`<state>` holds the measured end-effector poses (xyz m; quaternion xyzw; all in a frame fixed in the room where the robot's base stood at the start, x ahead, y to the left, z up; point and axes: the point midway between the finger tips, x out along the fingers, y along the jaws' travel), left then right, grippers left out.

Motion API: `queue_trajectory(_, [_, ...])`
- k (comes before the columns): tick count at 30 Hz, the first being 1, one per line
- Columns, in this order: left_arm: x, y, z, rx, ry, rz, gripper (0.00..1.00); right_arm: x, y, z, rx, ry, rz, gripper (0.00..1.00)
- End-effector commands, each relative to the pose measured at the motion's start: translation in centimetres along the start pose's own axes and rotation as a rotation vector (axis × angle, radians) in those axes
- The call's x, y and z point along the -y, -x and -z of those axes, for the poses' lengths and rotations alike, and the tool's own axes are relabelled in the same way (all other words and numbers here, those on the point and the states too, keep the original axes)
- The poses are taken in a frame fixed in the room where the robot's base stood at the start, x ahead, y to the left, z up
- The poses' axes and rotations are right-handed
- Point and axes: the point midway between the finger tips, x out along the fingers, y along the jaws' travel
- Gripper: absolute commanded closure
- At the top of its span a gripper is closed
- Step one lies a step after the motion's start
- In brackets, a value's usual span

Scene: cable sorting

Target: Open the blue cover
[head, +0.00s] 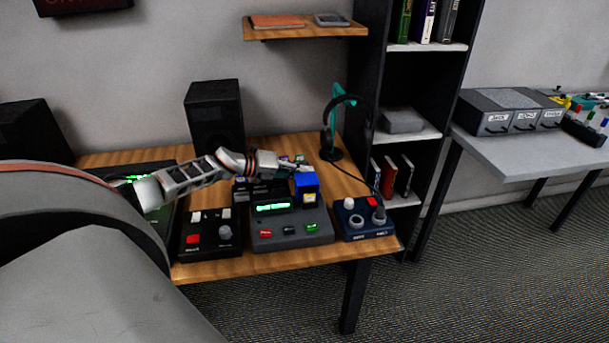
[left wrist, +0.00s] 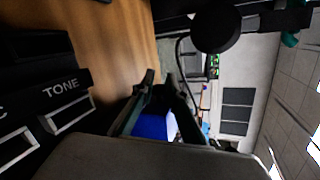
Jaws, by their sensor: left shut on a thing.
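The blue cover (head: 306,181) is a small blue box shape with a yellow patch on its front. It stands at the back right of the grey console (head: 290,235) on the wooden desk. My left arm reaches in from the left, and my left gripper (head: 299,168) is at the top of the blue cover. In the left wrist view, the blue cover (left wrist: 152,125) shows close to the fingers of my left gripper (left wrist: 163,88), which are shut on it. The exact contact is partly hidden. My right gripper is in neither view.
A black box with a red button (head: 207,238) and a dark blue control box (head: 364,222) flank the console. Headphones hang on a stand (head: 331,153) behind, with a cable down the desk's right side. A black speaker (head: 215,115) stands at the back.

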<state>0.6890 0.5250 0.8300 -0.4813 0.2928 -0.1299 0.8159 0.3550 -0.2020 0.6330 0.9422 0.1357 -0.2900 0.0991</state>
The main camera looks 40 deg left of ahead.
Motion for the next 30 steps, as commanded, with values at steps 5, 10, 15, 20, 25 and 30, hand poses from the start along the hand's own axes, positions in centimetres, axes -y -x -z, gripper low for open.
queue_trajectory(5, [-0.95, -0.14, 0.24, -0.002, -0.004, -0.009, 1.00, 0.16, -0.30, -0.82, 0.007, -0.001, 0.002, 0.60])
queue_trajectory(10, [-1.03, -0.17, 0.26, -0.002, -0.004, -0.010, 1.00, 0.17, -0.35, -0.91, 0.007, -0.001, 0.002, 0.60])
queue_trajectory(15, [-1.03, -0.17, 0.29, -0.003, -0.005, -0.010, 1.00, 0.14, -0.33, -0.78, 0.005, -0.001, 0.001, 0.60])
queue_trajectory(20, [-1.05, -0.19, 0.35, -0.003, -0.005, -0.010, 1.00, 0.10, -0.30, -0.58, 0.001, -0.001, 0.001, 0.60])
queue_trajectory(25, [-0.92, -0.21, 0.30, -0.003, -0.005, -0.008, 0.71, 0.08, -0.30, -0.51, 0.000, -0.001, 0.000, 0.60])
queue_trajectory(30, [-0.77, -0.21, 0.21, -0.002, -0.004, -0.005, 0.71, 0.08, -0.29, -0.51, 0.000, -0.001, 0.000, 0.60])
